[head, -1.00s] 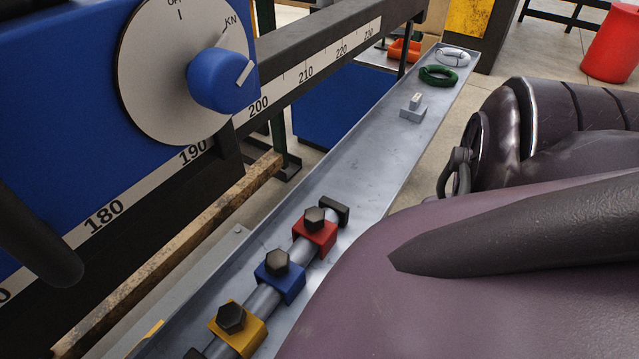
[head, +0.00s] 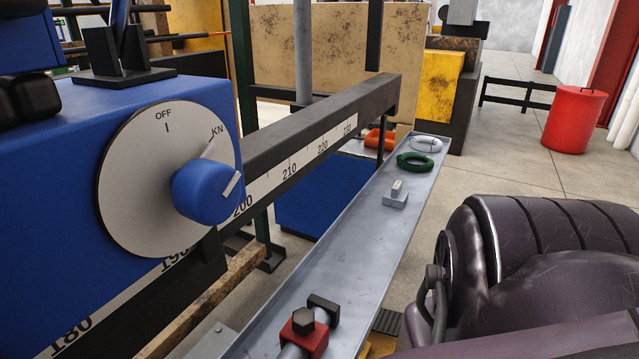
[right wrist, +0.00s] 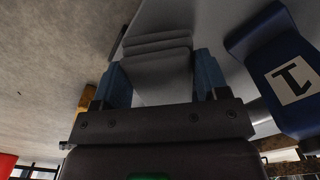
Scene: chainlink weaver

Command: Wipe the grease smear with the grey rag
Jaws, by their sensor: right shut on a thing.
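In the right wrist view my right gripper (right wrist: 160,85) is shut on a folded grey cloth, the grey rag (right wrist: 158,62), which sits between its two blue fingertips. A pale grey surface lies behind the rag, but I cannot tell whether they touch. I do not make out the grease smear in either view. My right gripper and the rag do not show in the head view, and no gripper fingers of my left arm show there.
A long metal tray (head: 345,235) holds a red clamp block (head: 304,331), a small grey block (head: 395,197), a green ring (head: 415,165) and a pale ring (head: 427,145). A blue machine with a dial (head: 160,185) stands left. A blue part marked "1" (right wrist: 275,50) is beside my right gripper.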

